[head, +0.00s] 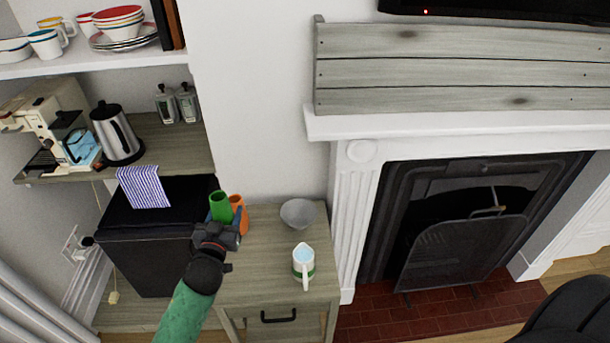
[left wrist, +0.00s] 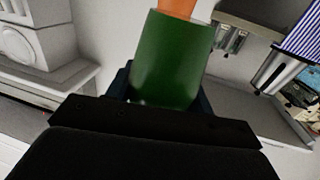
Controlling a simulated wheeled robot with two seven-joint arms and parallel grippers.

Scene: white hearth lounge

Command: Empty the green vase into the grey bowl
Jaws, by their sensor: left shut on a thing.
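The green vase (head: 221,204) is in my left gripper (head: 225,222), above the left part of the small wooden cabinet. It looks close to upright, its open mouth facing up in the head view. The left wrist view shows the green vase (left wrist: 170,60) close up between the fingers. I cannot tell whether its base touches the cabinet, as the gripper hides it. The grey bowl (head: 298,214) stands at the back right of the cabinet top, to the right of the vase and apart from it. My right gripper is not in view.
An orange vase (head: 239,212) stands right beside the green one. A white jug with a green band (head: 303,266) stands in front of the bowl. The cabinet top (head: 262,262) is bare at front left. The fireplace surround (head: 352,215) rises to the right.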

